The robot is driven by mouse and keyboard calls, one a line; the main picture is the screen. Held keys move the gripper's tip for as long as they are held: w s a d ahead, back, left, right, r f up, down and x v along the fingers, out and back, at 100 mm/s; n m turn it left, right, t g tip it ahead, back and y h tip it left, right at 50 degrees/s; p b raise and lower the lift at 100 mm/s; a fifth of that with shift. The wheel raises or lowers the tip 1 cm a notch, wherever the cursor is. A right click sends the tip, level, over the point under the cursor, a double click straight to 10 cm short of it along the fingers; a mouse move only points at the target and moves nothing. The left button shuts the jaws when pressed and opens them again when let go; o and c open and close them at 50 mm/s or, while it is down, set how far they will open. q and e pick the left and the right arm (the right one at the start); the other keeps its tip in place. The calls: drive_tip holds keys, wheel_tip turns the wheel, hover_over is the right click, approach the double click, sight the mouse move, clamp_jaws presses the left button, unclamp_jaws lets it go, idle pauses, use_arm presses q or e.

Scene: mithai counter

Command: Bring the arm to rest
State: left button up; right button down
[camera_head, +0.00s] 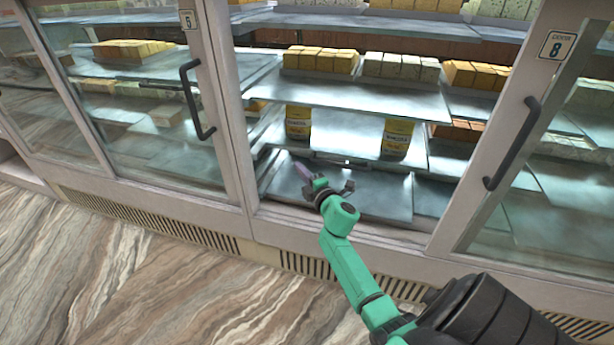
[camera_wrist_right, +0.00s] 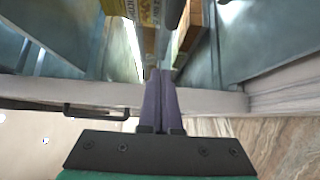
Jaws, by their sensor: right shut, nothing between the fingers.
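My right arm is green and black and reaches from the lower right of the head view into the open bay of the sweets counter. My right gripper (camera_head: 303,171) is just inside the opening, above the lowest shelf (camera_head: 385,193). In the right wrist view its two purple fingers (camera_wrist_right: 161,75) lie together, shut, with nothing seen between them. My left gripper is not in view.
Two yellow tins (camera_head: 298,122) (camera_head: 397,138) stand on the shelf above the gripper. Sweet blocks (camera_head: 320,61) sit higher up. Door frames with black handles (camera_head: 194,100) (camera_head: 513,143) flank the opening. The marbled floor (camera_head: 130,275) in front is clear.

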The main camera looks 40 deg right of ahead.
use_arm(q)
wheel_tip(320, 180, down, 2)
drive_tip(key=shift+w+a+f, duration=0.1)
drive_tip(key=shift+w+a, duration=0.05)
use_arm(e)
drive_tip(key=s, duration=0.2)
drive_tip(key=s+a, duration=0.1)
drive_tip(key=s, duration=0.1)
drive_tip(key=shift+s, duration=0.15)
